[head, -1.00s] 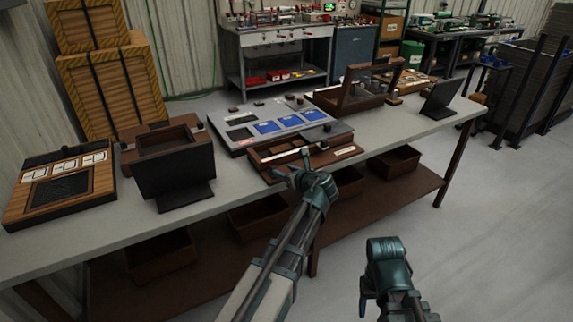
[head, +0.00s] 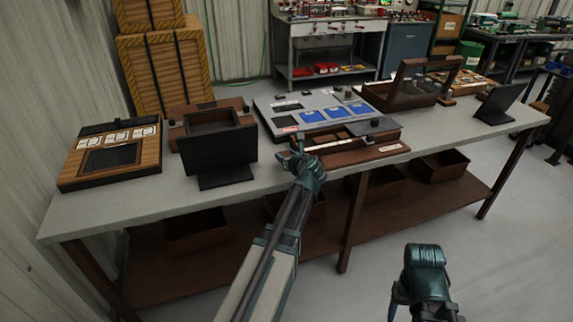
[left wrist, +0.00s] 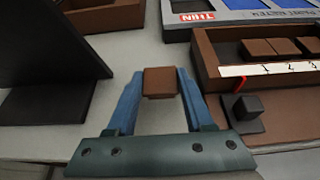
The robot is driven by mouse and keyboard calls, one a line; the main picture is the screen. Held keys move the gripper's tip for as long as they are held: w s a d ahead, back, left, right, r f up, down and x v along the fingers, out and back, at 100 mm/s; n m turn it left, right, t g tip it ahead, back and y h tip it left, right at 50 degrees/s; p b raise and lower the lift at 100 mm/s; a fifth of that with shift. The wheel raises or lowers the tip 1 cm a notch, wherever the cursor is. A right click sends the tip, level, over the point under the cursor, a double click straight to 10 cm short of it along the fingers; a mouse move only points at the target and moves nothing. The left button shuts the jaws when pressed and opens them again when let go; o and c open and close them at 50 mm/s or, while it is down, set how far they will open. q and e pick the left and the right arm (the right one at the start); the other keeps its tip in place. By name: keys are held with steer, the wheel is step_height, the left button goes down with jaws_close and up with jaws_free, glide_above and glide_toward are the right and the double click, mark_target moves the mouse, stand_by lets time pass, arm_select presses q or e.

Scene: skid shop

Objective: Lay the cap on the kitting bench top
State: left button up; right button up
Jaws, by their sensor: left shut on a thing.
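My left gripper (left wrist: 160,85) is shut on a small brown block, which I take to be the cap (left wrist: 160,80). The wrist view shows it between the blue fingertips, with the grey kitting bench top (left wrist: 135,42) behind it. The gap between cap and bench is hard to judge. In the head view my left gripper (head: 299,158) is at the bench's front edge, by the left end of a brown tray; the cap is too small to make out there. The bench top (head: 108,207) is bare along its front left. My right gripper (head: 398,302) hangs before the bench, its jaws unclear.
A black screen (head: 217,152) stands left of my left gripper. The brown tray (head: 358,153) with small brown blocks is at right; a black knob (left wrist: 246,110) sits near it. A grey panel (head: 292,125) with blue fields lies behind. Bare bench shows between screen and tray.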

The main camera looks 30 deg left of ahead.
arm_select(q)
steer(key=shift+f+b, duration=1.3)
steer(key=shift+f, duration=0.3)
steer(key=shift+f, duration=0.2)
steer(key=o, duration=1.3)
steer(key=shift+r, duration=0.1)
steer(key=shift+s+d+r, duration=0.1)
steer(key=shift+r, duration=0.2)
steer(key=p+v, duration=0.4)
steer(key=v, duration=0.7)
steer(key=shift+s+d+p, duration=0.2)
steer(key=shift+d+p, duration=0.05)
steer(key=shift+p, duration=0.05)
